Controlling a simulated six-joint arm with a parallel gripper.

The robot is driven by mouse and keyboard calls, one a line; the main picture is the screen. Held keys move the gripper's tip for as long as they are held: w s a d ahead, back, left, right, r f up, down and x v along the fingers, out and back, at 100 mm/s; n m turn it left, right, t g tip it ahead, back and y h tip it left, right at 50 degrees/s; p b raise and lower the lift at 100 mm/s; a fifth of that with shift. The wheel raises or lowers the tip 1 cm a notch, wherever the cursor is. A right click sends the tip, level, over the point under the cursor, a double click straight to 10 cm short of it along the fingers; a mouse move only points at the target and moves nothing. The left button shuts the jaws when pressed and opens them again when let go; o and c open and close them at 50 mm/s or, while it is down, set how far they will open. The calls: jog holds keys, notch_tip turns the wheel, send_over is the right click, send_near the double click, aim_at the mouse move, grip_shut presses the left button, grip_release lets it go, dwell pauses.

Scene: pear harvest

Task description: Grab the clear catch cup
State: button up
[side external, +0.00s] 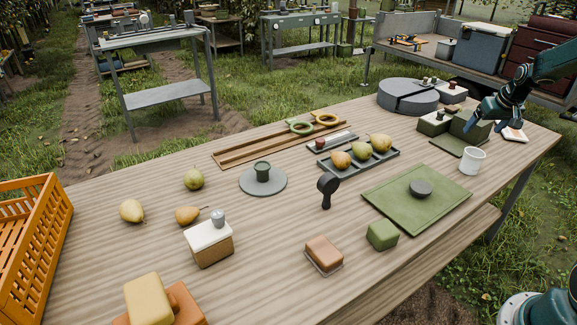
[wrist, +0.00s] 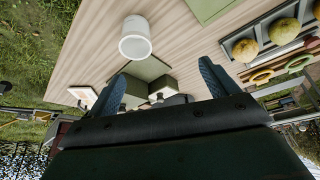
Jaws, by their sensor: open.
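The catch cup (side external: 472,161) looks whitish and stands upright near the right end of the wooden table. In the wrist view the cup (wrist: 135,40) shows above and slightly left of the gap between my fingers, with its round rim toward the camera. My gripper (side external: 491,122) is open and empty, above and behind the cup, over the green boxes. In the wrist view my gripper (wrist: 160,76) shows two blue fingers spread wide. Nothing touches the cup.
Green boxes (side external: 470,127) stand just behind the cup. A green mat (side external: 405,212) with a dark disc lies to its left. A dark tray (side external: 345,169) holds pears farther left. Bare tabletop lies around the cup, and the table's right edge is close.

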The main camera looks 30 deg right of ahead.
send_near(472, 160)
jog(key=d+r, duration=0.2)
jog(key=shift+s+m, duration=0.2)
jog(key=shift+m, duration=0.1)
jog(key=shift+f, duration=0.15)
jog(key=shift+x, duration=4.25)
jog(key=shift+x, duration=2.6)
jog(key=shift+d, duration=0.1)
jog(key=c, duration=1)
